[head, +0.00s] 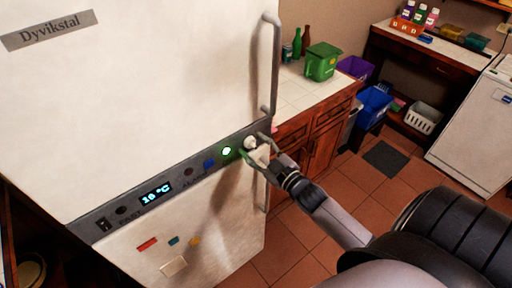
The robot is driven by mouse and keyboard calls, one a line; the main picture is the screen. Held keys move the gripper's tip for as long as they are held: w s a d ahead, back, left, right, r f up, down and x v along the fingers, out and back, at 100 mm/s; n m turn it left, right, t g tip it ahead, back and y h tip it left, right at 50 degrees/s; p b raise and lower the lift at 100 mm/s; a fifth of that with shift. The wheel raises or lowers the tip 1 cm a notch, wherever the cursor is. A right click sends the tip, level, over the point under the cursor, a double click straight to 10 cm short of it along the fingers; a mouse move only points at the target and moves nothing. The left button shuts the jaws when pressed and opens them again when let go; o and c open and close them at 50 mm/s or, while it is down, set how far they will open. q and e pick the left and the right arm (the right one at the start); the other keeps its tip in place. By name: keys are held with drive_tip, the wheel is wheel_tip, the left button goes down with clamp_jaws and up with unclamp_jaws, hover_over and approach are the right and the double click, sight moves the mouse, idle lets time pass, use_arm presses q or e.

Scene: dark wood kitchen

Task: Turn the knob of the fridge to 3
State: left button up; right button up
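The white fridge (150,110) fills the left of the head view, with a dark grey control panel (177,180) across it. A pale knob (250,143) sits near the panel's right end, next to a lit green light (226,151). A display (155,194) on the panel reads about 10 °C. My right gripper (254,145) reaches in from the lower right, its fingers spread on either side of the knob. Whether they touch it is unclear. The knob's marks and setting are too small or covered to read. My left gripper is not in view.
A vertical fridge handle (275,65) stands just above the knob. A tiled counter (315,93) with a green bin (322,61) and bottles is to the right. Purple and blue bins (373,107) stand beyond it. The tiled floor (335,200) is clear in the middle.

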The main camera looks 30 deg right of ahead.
drive_tip(key=shift+s, duration=0.1)
drive_tip(key=s, duration=1.2)
drive_tip(key=shift+d, duration=0.45)
drive_tip(key=shift+w, duration=0.1)
drive_tip(key=s+f+m+g+h+b, duration=0.1)
drive_tip(key=s+f+g+b, duration=0.2)
drive_tip(key=f, duration=1)
drive_tip(key=s+f+m+g+b, duration=0.1)
drive_tip(key=s+f+g+b, duration=0.15)
drive_tip(key=f, duration=1.05)
drive_tip(key=s+f+m+g+h+b, duration=0.1)
drive_tip(key=s+f+m+g+b, duration=0.15)
drive_tip(key=f, duration=1.05)
drive_tip(key=s+a+f+g+b, duration=0.3)
drive_tip(key=s+a+f+g, duration=0.1)
drive_tip(key=s+f, duration=0.8)
drive_tip(key=s+a+f+g+b, duration=0.3)
drive_tip(key=s+a+f+g, duration=0.2)
drive_tip(key=s+f, duration=0.7)
wheel_tip(320, 180, down, 2)
drive_tip(key=shift+a, duration=0.3)
